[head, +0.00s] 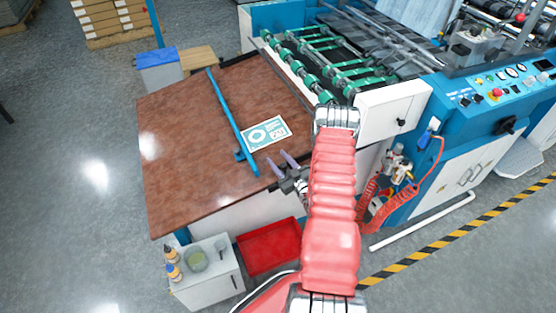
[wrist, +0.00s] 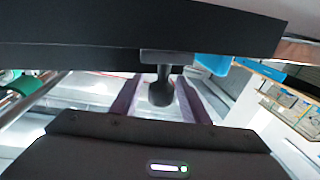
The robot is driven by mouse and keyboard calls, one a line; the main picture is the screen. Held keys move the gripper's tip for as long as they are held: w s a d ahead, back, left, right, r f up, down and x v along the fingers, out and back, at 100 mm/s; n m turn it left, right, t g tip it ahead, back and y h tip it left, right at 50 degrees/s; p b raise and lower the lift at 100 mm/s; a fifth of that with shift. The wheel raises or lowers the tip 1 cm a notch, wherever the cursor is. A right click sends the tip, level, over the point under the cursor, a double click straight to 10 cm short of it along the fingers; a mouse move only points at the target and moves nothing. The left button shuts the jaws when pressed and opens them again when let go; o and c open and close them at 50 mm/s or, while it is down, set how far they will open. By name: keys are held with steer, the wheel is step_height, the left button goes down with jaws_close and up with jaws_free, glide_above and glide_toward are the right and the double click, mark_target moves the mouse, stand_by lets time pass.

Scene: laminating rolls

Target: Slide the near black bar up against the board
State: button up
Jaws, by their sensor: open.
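A wide black bar (wrist: 90,45) crosses the top of the wrist view, with a dark knob (wrist: 161,92) hanging from it. My gripper (wrist: 160,95) is open, its two purple fingers on either side of the knob. Contact cannot be told. In the head view my gripper (head: 281,163) is at the right edge of the brown table, just right of the near end of a blue rail (head: 228,112). I cannot make out the black bar there. A white printed board with teal marks (head: 264,134) lies on the table beside the rail.
The brown table (head: 180,150) is mostly bare left of the rail. Green rollers (head: 340,70) and a white-and-blue machine stand at the right. A red tray (head: 268,247) and a small grey cabinet (head: 210,275) with bottles are below the table's near edge.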

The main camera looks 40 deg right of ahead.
steer(key=shift+w, duration=0.25)
steer(key=shift+c, duration=0.7)
jaws_close()
